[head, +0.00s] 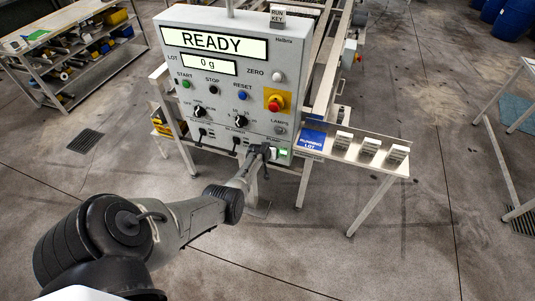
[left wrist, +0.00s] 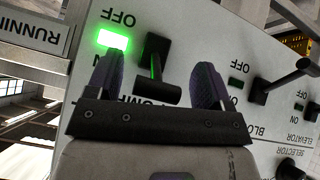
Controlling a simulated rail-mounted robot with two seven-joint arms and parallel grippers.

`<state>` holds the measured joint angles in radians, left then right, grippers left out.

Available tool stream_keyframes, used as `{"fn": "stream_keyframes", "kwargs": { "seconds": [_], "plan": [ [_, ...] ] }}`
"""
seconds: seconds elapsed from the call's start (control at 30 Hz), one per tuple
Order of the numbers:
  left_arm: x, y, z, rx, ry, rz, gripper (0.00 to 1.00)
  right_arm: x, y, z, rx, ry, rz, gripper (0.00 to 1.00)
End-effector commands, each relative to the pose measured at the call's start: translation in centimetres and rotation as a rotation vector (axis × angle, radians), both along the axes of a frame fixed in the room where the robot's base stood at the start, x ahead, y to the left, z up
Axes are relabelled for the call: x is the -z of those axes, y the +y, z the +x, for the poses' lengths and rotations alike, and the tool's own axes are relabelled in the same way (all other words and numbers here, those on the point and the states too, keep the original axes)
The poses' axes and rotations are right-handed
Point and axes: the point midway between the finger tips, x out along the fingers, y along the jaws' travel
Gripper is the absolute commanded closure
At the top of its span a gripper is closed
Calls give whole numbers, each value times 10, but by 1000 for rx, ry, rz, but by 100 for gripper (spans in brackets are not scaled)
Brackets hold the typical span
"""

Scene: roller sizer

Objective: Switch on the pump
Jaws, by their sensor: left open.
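The grey control panel (head: 225,80) reads READY and 0 g. The pump switch (left wrist: 157,88) is a black lever in the left wrist view, where the panel appears upside down. Its crossbar handle is swung toward the ON side, away from the OFF label. The pump lamp (left wrist: 113,39) beside it glows bright green; it also shows lit in the head view (head: 284,152). My left gripper (head: 264,152) is open at the panel's lower right; its fingers (left wrist: 157,78) stand either side of the lever, with visible gaps. My right gripper is not in view.
The blower lever (left wrist: 285,80) stands beside the pump switch, tipped toward OFF, its lamp (left wrist: 236,82) dark. A shelf (head: 70,50) stands at left. The floor in front is clear.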

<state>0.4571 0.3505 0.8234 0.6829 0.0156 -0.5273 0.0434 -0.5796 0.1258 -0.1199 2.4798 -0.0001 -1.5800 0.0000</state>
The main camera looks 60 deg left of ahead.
Motion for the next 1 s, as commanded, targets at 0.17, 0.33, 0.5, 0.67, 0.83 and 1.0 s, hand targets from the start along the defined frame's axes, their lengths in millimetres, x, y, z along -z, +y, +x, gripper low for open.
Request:
{"fn": "stream_keyframes", "kwargs": {
  "seconds": [0.17, 0.33, 0.5, 0.67, 0.83, 1.0],
  "plan": [
    [-9, -5, -5, 1, 0, 0, 26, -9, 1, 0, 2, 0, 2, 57],
    [-27, -15, -16, 2, 1, 1, 26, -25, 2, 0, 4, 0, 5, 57],
    [-46, -26, -29, 0, 1, 1, 26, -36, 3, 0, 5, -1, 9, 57],
    [-63, -37, -41, 0, 1, 1, 26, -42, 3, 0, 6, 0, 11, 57],
    [-79, -46, -53, 0, 0, 0, 26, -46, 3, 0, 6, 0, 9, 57],
    [-92, -54, -61, -1, 1, 0, 26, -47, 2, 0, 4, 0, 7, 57]
  ]
}}
